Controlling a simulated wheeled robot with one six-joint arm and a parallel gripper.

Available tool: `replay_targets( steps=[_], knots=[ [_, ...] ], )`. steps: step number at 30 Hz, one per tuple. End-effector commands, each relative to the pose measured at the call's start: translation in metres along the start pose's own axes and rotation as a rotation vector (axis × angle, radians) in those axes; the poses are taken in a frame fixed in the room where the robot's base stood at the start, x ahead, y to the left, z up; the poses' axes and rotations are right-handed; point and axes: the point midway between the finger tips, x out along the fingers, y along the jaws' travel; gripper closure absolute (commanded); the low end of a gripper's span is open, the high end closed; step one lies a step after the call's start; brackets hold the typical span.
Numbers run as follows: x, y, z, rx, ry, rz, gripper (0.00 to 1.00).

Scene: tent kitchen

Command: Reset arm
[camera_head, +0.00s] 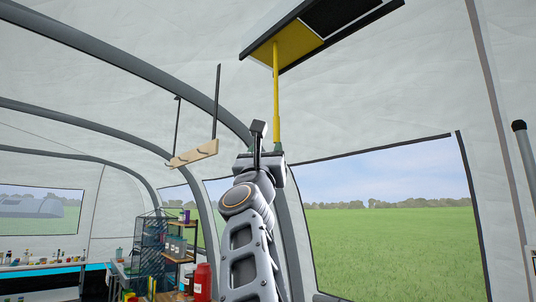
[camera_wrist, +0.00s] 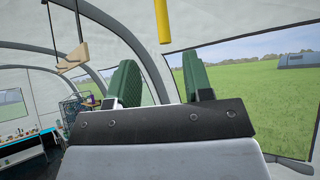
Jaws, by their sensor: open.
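My arm reaches up through the middle of the head view, with my gripper (camera_head: 268,142) at its top end, in front of the tent wall. In the wrist view my gripper (camera_wrist: 161,70) shows two green ridged fingers standing wide apart. Nothing is held between them. A yellow post (camera_head: 276,95) hangs from a yellow and black panel (camera_head: 291,42) above, and its lower end lines up with my gripper in the head view. The post also shows at the top of the wrist view (camera_wrist: 162,20), beyond the fingers. I cannot tell the gap between post and gripper.
A wooden bar (camera_head: 194,153) hangs on two dark straps to the left of my arm. A shelf (camera_head: 179,247), a red container (camera_head: 202,282) and a long cluttered counter (camera_head: 40,267) stand at lower left. A window (camera_head: 385,220) opens onto grass at right.

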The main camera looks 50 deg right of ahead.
Motion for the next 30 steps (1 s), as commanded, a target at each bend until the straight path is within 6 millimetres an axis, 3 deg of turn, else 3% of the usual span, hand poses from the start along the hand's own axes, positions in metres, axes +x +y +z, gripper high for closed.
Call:
replay_targets(
  steps=[19, 23, 26, 30],
  knots=[
    [0.000, 0.000, 0.000, -0.008, 0.000, 0.000, 0.54],
    [0.000, 0.011, -0.002, -0.188, 0.005, 0.062, 0.54],
    [-0.008, 0.046, -0.045, -0.522, 0.046, 0.243, 0.54],
    [-0.053, 0.102, -0.130, -1.012, 0.067, 0.620, 0.54]
  ],
)
